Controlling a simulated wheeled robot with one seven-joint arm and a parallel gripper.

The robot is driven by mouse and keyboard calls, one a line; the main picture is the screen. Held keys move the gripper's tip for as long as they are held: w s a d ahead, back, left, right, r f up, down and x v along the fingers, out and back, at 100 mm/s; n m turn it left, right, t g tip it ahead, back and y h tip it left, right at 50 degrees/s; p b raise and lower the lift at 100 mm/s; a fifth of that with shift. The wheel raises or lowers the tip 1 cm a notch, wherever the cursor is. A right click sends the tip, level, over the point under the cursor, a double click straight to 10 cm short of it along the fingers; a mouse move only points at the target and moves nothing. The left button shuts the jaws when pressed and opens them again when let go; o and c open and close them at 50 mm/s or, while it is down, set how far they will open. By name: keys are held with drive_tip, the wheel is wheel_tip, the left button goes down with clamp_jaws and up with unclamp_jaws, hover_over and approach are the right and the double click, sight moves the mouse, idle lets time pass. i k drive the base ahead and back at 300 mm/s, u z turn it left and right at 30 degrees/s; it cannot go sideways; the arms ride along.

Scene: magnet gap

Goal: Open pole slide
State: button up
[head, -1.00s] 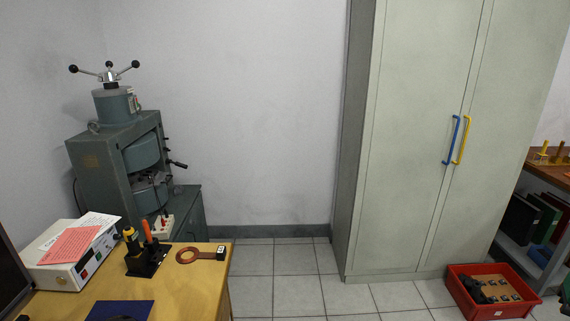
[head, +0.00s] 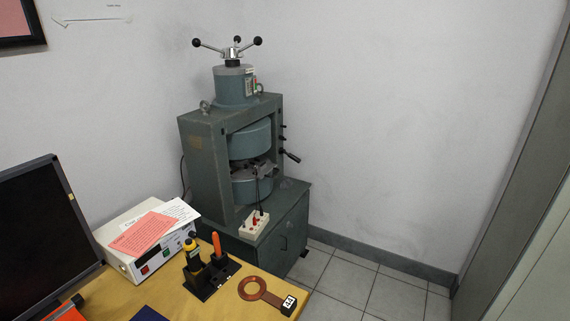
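The grey-green electromagnet (head: 203,165) stands on a matching cabinet in the middle of the head view. Its two round pole pieces, the upper (head: 250,141) and the lower (head: 252,187), face each other across a gap. A three-armed handwheel (head: 232,50) with black knobs tops the upper cylinder (head: 233,87). Short black levers stick out on its right side, the largest a black-handled lever (head: 290,156). I cannot tell which part is the pole slide. My gripper is not in view.
A wooden table (head: 185,303) in front holds a power supply (head: 150,245) with papers, a black tool stand (head: 210,277), a copper ring paddle (head: 256,290) and a monitor (head: 40,235). A white socket box (head: 255,225) sits on the cabinet. Tiled floor (head: 345,285) lies clear to the right.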

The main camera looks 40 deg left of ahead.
sight(264, 166)
drive_tip(key=u, duration=0.15)
drive_tip(key=i, duration=1.15)
drive_tip(key=u, duration=0.65)
drive_tip(key=i, duration=1.15)
drive_tip(key=u, duration=0.55)
drive_tip(key=i, duration=0.85)
drive_tip(key=u, duration=0.25)
